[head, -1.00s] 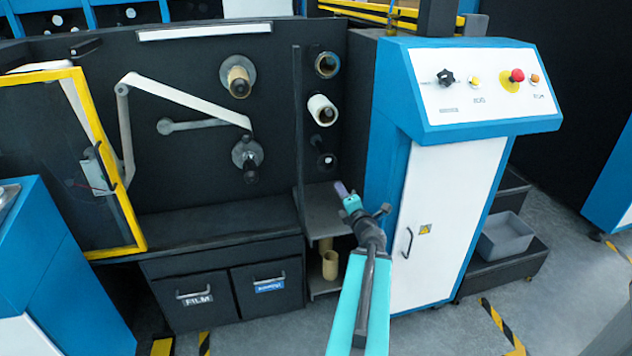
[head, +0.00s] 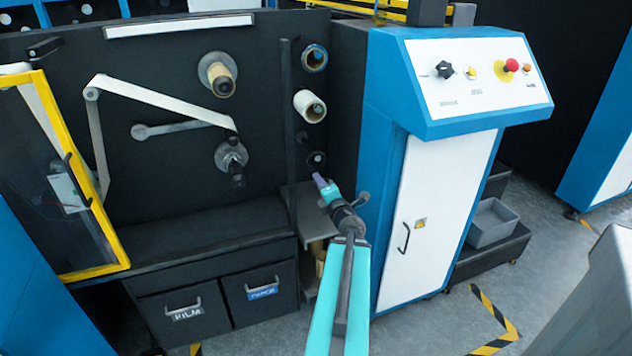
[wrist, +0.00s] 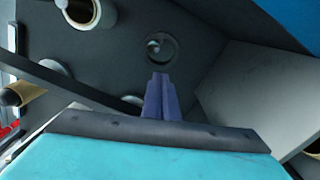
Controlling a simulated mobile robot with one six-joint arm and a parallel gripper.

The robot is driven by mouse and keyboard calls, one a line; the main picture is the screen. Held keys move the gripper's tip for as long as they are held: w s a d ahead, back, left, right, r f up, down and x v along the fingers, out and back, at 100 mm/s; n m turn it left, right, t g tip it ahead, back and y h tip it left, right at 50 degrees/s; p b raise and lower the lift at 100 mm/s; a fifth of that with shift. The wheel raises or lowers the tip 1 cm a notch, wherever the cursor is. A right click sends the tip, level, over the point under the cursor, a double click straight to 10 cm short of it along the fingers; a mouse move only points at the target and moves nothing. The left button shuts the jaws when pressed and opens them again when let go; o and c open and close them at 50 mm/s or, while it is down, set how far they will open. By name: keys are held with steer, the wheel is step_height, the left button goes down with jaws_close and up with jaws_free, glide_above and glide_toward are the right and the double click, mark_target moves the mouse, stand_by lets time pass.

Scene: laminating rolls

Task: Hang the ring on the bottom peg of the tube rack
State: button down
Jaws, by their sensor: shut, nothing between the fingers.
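The tube rack (head: 286,130) is the dark upright panel section right of the film spindles. Its bottom peg (head: 316,160) is a small light tip inside a dark round shape; it also shows in the wrist view (wrist: 153,46). I cannot tell whether that dark round shape is the ring or the peg's backing. No separate loose ring is clearly visible. My gripper (head: 317,177) has its purple fingers together and empty, just below the bottom peg in the head view. In the wrist view the fingertips (wrist: 160,76) point at the peg, apart from it.
Above the bottom peg are a white roll (head: 309,106) and a blue-edged tube (head: 314,58). A grey shelf (head: 300,200) lies beneath the peg. The blue console cabinet (head: 395,150) stands close on the right. Two film spindles are on the left.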

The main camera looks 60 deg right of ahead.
steer(key=shift+w, duration=0.15)
steer(key=x, duration=0.7)
steer(key=shift+w+d, duration=0.15)
steer(key=shift+w, duration=0.05)
stand_by(0.5)
steer(key=shift+x, duration=2.15)
steer(key=shift+w+d, duration=0.2)
steer(key=shift+w, duration=0.1)
steer(key=x, duration=0.8)
steer(key=shift+w+d, duration=0.25)
steer(key=shift+w, duration=0.1)
stand_by(2.4)
